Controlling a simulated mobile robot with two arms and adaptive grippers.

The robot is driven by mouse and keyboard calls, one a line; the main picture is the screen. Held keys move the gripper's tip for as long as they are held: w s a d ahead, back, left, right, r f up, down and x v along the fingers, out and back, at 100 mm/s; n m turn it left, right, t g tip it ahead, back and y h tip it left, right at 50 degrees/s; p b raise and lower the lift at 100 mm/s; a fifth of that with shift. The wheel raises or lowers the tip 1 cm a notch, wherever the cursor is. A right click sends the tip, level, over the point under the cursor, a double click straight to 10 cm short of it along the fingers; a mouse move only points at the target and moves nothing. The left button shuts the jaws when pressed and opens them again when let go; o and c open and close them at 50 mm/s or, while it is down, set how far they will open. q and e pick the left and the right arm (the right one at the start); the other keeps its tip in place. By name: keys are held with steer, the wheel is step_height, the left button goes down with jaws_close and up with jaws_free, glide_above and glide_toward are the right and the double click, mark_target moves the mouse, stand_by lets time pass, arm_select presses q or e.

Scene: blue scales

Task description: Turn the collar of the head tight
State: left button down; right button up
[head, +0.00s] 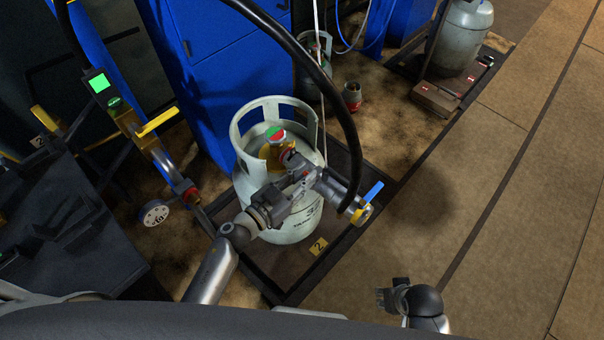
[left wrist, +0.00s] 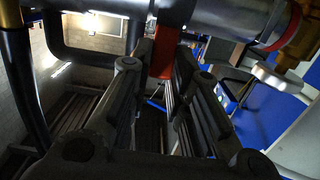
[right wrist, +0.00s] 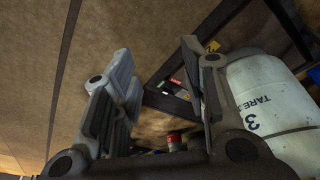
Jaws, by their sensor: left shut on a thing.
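The pale gas cylinder (head: 292,228) stands upright on a dark framed platform. The grey filling head (head: 335,186) lies across its top, its red collar (head: 288,156) against the brass valve (head: 270,155). The collar also shows at the upper right of the left wrist view (left wrist: 282,27), beside brass; its threads are hidden. My left gripper (head: 304,178) is shut on the head's body; a red part (left wrist: 165,52) shows between the fingers. My right gripper (head: 384,298) is open and empty, low and right of the cylinder; its spread fingers fill the right wrist view (right wrist: 158,55).
A black hose (head: 325,90) arches over the cylinder to the head's blue-levered end (head: 372,191). Blue cabinets (head: 225,70) stand behind. A hanging gauge and yellow-handled valve (head: 157,123) are at left. The floor at right (head: 440,215) is clear.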

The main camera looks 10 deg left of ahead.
arm_select(q)
steer(key=p, duration=0.3)
steer(key=shift+w+d+r+g, duration=0.2)
steer(key=shift+g, duration=0.1)
arm_select(e)
steer(key=s+f, duration=0.5)
steer(key=f, duration=0.5)
steer(key=shift+s+d+g, duration=0.25)
steer(key=shift+d+g, duration=0.1)
steer(key=shift+g, duration=0.05)
arm_select(q)
steer(key=c, duration=1.3)
jaws_free()
steer(key=shift+c, duration=0.2)
steer(key=v, duration=1.2)
steer(key=shift+s+r, duration=0.1)
